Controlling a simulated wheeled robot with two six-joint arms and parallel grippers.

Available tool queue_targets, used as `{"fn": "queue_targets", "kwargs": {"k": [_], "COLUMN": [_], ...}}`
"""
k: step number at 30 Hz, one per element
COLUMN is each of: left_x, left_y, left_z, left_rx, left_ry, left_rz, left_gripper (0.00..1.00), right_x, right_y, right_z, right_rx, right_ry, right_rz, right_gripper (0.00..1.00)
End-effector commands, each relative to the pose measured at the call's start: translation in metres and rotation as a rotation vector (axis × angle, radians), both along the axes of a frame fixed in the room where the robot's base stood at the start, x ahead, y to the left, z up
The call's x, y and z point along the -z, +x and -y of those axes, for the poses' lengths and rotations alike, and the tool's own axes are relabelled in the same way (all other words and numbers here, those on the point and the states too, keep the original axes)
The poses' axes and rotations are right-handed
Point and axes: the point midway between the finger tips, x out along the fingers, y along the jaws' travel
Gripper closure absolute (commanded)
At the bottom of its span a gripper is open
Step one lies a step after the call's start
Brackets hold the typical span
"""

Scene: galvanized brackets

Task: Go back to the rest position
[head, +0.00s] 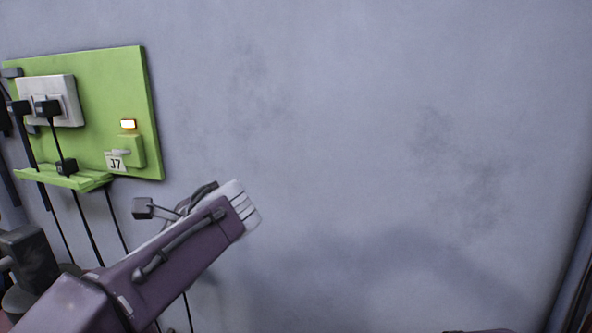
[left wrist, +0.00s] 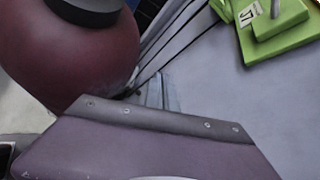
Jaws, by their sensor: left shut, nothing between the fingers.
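My left arm (head: 170,270) comes in from the lower left of the head view, in front of the wall. Its purple link slants up to the right and ends in a pale slotted part (head: 245,206). In the left wrist view a purple housing with screws fills the bottom. Just past its edge, a pale narrow shape, seemingly my left gripper (left wrist: 158,90), shows small and close together, shut and with nothing held. The fingers are hard to make out in the head view. My right gripper is not in view.
A green panel (head: 105,80) is on the wall at the left, with a white socket plate (head: 65,88), a lit indicator (head: 128,124) and a J7 label (head: 116,161). Black cables hang below it. A dark box (head: 143,208) is beside my arm. The wall to the right is bare.

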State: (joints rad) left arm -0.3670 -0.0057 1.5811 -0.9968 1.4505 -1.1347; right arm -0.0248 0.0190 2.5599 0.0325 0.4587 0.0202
Motion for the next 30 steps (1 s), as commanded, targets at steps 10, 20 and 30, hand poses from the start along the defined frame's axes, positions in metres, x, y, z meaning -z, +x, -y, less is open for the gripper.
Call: {"fn": "queue_targets", "kwargs": {"k": [10,20,30], "left_x": [0.214,0.407,0.491], "left_y": [-0.018,-0.088,-0.138], "left_z": [0.028,0.068,0.086], "left_rx": [-0.199,-0.807,-1.394], "left_ry": [-0.456,-0.951,-1.149], "left_rz": [0.021,0.157,0.375], "left_gripper": [1.0,1.0,1.0], "right_x": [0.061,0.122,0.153], "right_y": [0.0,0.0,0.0], "right_z": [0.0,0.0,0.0], "right_rx": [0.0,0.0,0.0], "right_ry": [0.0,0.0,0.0], "right_rz": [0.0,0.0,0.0], "right_gripper": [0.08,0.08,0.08]}}
